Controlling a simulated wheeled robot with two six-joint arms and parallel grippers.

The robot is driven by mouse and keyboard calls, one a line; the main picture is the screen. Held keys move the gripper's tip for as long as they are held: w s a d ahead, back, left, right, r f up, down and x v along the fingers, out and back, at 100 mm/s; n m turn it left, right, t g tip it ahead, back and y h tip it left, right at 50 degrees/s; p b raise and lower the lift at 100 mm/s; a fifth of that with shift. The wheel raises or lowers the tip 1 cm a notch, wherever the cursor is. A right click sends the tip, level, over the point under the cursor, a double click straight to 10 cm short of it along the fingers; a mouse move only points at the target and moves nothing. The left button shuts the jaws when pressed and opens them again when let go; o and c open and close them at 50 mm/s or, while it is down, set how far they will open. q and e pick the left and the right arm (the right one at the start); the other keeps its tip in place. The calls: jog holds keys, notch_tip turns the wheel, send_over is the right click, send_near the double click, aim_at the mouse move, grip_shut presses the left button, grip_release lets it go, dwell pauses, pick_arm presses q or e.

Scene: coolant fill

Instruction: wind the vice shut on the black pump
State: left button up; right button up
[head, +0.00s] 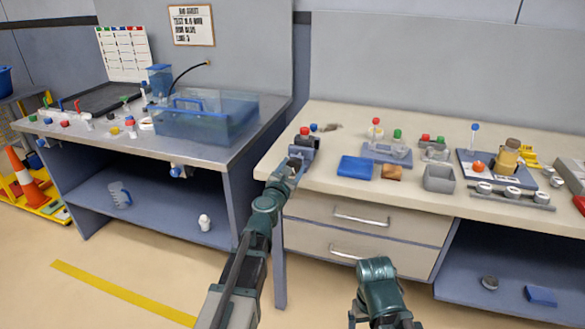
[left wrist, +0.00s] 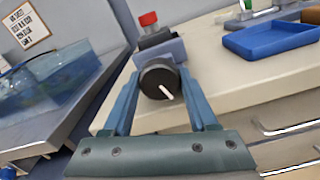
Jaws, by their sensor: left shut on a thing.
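The blue-grey vice (head: 306,143) stands at the front left corner of the right-hand bench. In the left wrist view its body (left wrist: 168,50) is behind a round black handle knob (left wrist: 153,84) with a pale pointer. A dark part with a red cap (left wrist: 148,18) sits at the vice's top; it looks like the black pump, mostly hidden. The red cap also shows in the head view (head: 304,131). My left gripper (head: 293,165) is shut on the knob, one finger on each side. Whether the jaws touch the pump cannot be seen.
A rack with capped bottles (head: 388,152) stands behind. Drawers with handles (head: 360,219) are below. A gap separates this bench from the left one with its clear tank (head: 200,122).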

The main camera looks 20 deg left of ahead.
pick_arm(q)
jog(key=o, duration=1.4)
